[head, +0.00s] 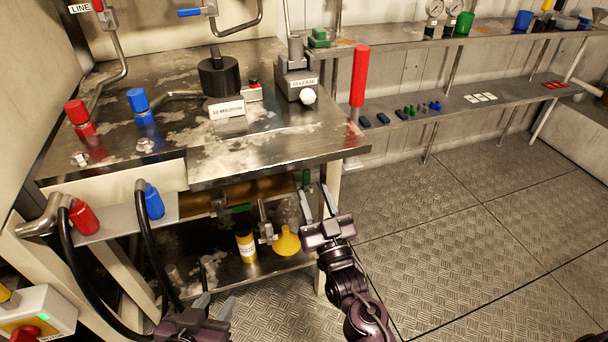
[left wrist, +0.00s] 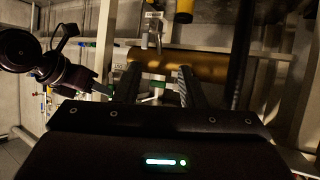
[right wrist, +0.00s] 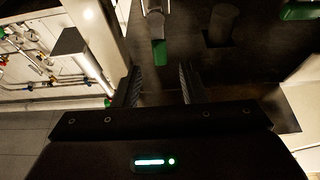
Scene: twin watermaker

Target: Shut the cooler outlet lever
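A brass-coloured cylinder (head: 262,188), seemingly the cooler, lies under the steel bench; it also shows in the left wrist view (left wrist: 208,66). One green lever handle (head: 242,208) is at its front; another (head: 306,177) hangs near the right bench leg. I cannot read which is the outlet. My right gripper (head: 312,190) is open and empty, just below the right handle. In the right wrist view a green handle (right wrist: 159,52) hangs ahead between its fingers, apparently not gripped. My left gripper (head: 214,304) is open and empty, low in front of the bench.
A yellow bottle (head: 245,243) and yellow funnel (head: 287,241) stand on the lower shelf. Black hoses (head: 150,250) hang at the left front. A bench leg (head: 332,180) stands close to my right gripper. The floor (head: 480,240) at right is clear.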

